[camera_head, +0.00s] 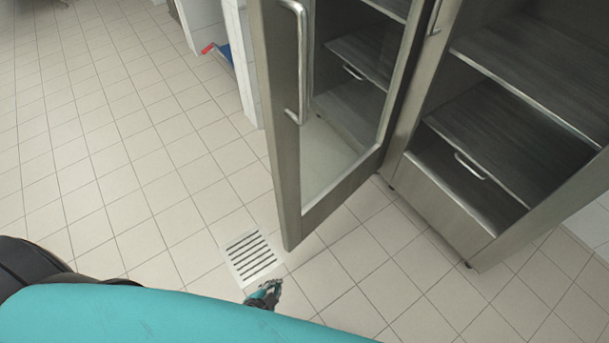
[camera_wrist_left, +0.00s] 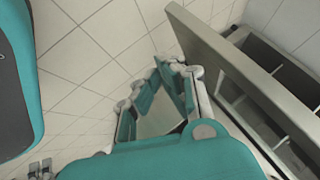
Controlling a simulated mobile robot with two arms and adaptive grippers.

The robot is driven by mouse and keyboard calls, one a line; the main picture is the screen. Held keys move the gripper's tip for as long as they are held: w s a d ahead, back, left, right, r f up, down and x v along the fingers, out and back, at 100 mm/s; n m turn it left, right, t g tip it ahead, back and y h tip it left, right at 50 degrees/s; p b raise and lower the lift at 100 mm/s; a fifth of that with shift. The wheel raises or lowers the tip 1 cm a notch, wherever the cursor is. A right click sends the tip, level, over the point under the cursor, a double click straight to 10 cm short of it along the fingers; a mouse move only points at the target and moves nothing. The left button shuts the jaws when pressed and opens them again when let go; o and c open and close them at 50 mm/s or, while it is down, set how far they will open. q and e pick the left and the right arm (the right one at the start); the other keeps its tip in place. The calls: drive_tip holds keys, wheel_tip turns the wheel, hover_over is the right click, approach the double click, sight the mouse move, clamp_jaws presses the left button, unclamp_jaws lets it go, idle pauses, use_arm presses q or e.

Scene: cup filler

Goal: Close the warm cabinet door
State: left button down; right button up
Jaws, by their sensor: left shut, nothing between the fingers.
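The warm cabinet (camera_head: 440,190) is a tall steel cabinet with dark shelves on the right of the head view. Its glass door (camera_head: 291,165) stands wide open, swung out to the left, with a long bar handle (camera_head: 302,70) on its left edge. The door's edge also shows in the left wrist view (camera_wrist_left: 225,60), to the right of the gripper. My left gripper (camera_head: 277,284) is low in the head view, below the door's bottom corner and apart from it. In the left wrist view the gripper (camera_wrist_left: 165,66) is shut and empty.
A floor drain grate (camera_head: 252,258) lies in the tiled floor near my left gripper. A white wall corner (camera_head: 238,60) with a blue and red item (camera_head: 217,50) stands behind the door. The tiled floor on the left is clear.

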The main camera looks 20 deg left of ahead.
use_arm(q)
drive_tip(key=w+d+r+m+t+h+b, duration=0.1)
drive_tip(key=w+r+m+t+b, duration=0.1)
drive_tip(key=w+r, duration=0.3)
drive_tip(key=w+d+r+m+t+b, duration=0.2)
drive_tip(key=w+r+m+t, duration=0.15)
drive_tip(key=r, duration=0.35)
use_arm(e)
drive_tip(key=w+a+r+t+b, duration=0.1)
drive_tip(key=w+r+b, duration=0.2)
drive_tip(key=w+r, duration=0.7)
use_arm(q)
wheel_tip(320, 180, up, 18)
drive_tip(key=m+t+h+p, duration=0.2)
drive_tip(key=m+t, duration=0.1)
drive_tip(key=m, duration=0.3)
hover_over(304, 169)
drive_tip(key=s+d, duration=0.1)
drive_tip(key=s, duration=0.3)
drive_tip(key=shift+s+d+r, duration=0.1)
drive_tip(key=shift+d, duration=0.1)
use_arm(e)
drive_tip(key=s+f, duration=0.3)
drive_tip(key=f, duration=0.2)
drive_tip(key=shift+s, duration=0.35)
drive_tip(key=shift+f, duration=0.1)
